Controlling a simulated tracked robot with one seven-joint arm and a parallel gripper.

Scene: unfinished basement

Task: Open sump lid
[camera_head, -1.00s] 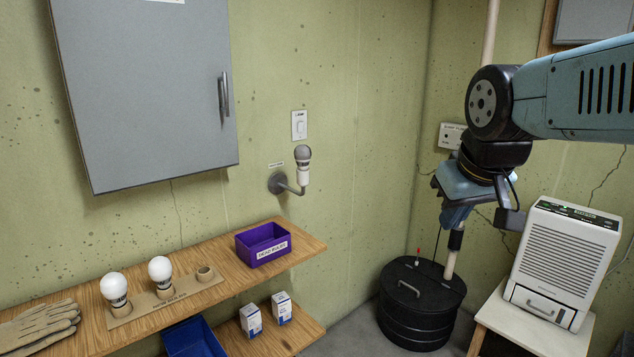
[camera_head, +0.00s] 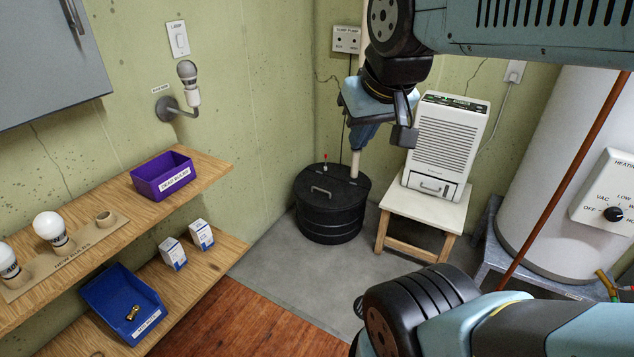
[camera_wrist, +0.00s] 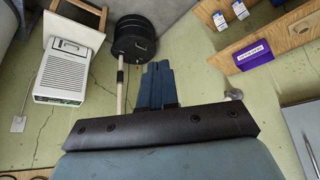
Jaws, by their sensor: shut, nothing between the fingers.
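The black ribbed sump basin (camera_head: 330,218) stands on the concrete floor in the corner. Its round black lid (camera_head: 338,182) lies flat and closed, with a grey bar handle (camera_head: 321,191) on the near left part. A pale pipe rises from the lid's right side, and a thin rod with a red tip stands at its back. In the wrist view the basin (camera_wrist: 134,42) shows upside down beyond the fingers. My gripper (camera_head: 360,146) is shut and empty, in the air, apart from the lid and handle. Its closed blue fingers also show in the wrist view (camera_wrist: 157,64).
A dehumidifier (camera_head: 446,146) sits on a white-topped stool (camera_head: 428,206) right of the basin. A white tank (camera_head: 575,170) stands further right. Wooden shelves (camera_head: 200,190) with a purple bin (camera_head: 163,176) and bulbs are at left. Concrete floor before the basin is clear.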

